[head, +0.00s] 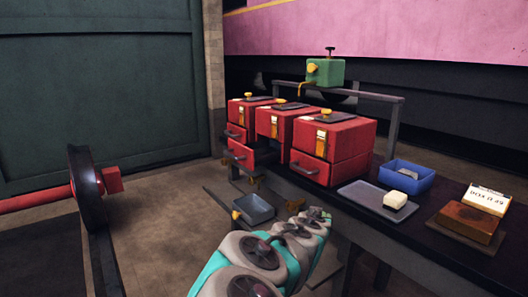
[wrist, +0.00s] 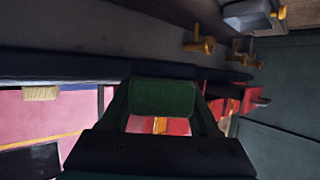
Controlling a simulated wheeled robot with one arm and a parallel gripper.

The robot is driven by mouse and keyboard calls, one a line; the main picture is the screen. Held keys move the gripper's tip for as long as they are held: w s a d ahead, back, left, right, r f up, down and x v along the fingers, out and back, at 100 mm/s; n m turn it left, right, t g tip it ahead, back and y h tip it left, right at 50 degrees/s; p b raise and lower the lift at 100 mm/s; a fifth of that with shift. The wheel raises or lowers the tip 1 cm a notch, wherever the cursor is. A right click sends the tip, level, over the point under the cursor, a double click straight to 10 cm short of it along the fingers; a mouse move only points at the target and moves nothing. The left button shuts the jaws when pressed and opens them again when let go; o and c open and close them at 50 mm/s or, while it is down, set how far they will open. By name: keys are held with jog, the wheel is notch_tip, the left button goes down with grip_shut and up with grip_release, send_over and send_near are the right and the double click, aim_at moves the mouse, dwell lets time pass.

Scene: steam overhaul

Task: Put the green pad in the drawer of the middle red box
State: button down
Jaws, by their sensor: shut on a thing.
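Three red boxes stand in a row on the dark workbench. The middle red box (head: 283,122) has its drawer (head: 250,154) pulled out toward the left. My gripper (head: 318,214) is in front of the bench, below and near the right red box (head: 334,140). In the wrist view my gripper (wrist: 163,105) is shut on the green pad (wrist: 163,96), which sits between the two fingers. Red box fronts with a gold latch show behind it. In the head view the pad is too small to make out clearly.
A grey tray (head: 360,190) with a cream block (head: 395,199), a blue bin (head: 406,178) and a brown block (head: 468,219) lie right of the boxes. A grey rail (head: 340,91) with a green box (head: 325,72) stands behind. A grey bin (head: 254,209) sits low in front.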

notch_tip(320, 180, down, 14)
jog(key=w+n+y, duration=0.2)
jog(key=n+y, duration=0.1)
jog(key=y, duration=0.1)
jog(key=shift+w+t, duration=0.4)
jog(key=shift+a, duration=0.1)
